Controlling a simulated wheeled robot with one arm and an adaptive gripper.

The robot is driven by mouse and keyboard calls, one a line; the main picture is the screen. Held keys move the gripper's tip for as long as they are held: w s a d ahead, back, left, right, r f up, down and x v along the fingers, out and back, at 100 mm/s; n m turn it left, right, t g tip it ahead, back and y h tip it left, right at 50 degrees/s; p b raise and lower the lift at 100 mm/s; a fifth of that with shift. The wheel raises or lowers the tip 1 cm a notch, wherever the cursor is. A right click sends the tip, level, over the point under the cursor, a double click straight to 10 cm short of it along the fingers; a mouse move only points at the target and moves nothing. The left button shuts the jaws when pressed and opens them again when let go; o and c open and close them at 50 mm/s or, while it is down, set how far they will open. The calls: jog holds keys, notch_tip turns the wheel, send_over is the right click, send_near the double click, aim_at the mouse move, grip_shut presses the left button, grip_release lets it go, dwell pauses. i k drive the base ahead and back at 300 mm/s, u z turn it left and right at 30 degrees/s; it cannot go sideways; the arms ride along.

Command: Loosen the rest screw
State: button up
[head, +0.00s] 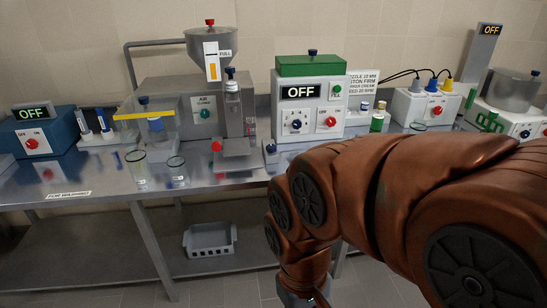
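No part is labelled as the rest screw, so I cannot tell for sure which it is. A small red knob (216,146) sits beside the grey plate (236,148) at the front of the grey hopper machine (165,97). A small blue knob (270,148) sits low by the white-and-green machine (309,96). My brown-sleeved arm crosses the right side and bends down in front of the bench. Its end leaves the bottom edge, so my gripper's fingers are out of the frame.
More machines stand at right, partly behind my arm. A grey basket (209,240) sits on the lower shelf. The bench's front left is mostly clear.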

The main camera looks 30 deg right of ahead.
aim_at(270, 148)
jog(key=z, duration=0.6)
jog(key=i, duration=1.2)
jog(key=u, duration=0.75)
